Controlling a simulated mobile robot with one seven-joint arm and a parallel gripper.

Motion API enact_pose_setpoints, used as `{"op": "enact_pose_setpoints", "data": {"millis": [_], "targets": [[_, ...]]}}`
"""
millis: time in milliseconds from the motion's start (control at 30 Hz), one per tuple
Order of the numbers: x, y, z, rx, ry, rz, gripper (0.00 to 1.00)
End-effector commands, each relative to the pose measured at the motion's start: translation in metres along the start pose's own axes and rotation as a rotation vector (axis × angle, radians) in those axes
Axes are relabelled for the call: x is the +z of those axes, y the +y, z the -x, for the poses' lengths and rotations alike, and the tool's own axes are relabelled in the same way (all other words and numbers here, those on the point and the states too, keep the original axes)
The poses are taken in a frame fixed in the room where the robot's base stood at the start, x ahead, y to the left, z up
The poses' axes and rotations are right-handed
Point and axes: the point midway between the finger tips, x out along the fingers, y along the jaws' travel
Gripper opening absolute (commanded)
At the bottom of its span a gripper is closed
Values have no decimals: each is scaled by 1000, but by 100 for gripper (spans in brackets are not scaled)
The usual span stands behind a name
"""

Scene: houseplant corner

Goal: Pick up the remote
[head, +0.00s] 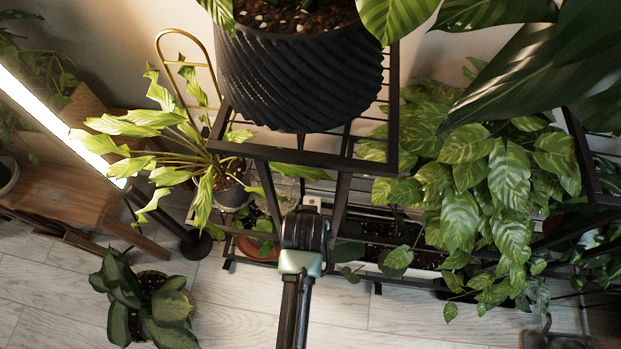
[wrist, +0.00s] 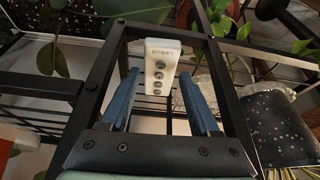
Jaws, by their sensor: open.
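The remote (wrist: 160,62) is white with a column of dark round buttons and small lettering near its far end. In the wrist view it lies ahead between the two blue fingers of my gripper (wrist: 158,76). The fingers are apart, with a gap on each side of the remote. I cannot tell how far beyond the fingertips it lies. In the head view my gripper (head: 305,216) is at the lower shelf of the black plant stand, seen from behind. A small pale patch just past it may be the remote; most is hidden.
Black metal bars of the plant stand (head: 285,157) frame the space around my gripper. A large dark ribbed pot (head: 300,75) stands on its top. Leafy plants (head: 470,180) crowd the right. A potted plant (head: 150,305) stands on the pale floor at left.

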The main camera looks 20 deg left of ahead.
Motion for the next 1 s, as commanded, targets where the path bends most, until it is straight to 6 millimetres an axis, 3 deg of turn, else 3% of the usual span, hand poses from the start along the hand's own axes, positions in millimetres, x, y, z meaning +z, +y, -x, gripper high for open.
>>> {"op": "enact_pose_setpoints", "data": {"millis": [100,400,733,1000], "targets": [[1,0,-17,0,0,0,62],[0,0,-19,0,2,0,62],[0,0,-19,0,1,0,3],[0,0,-18,0,2,0,0]]}}
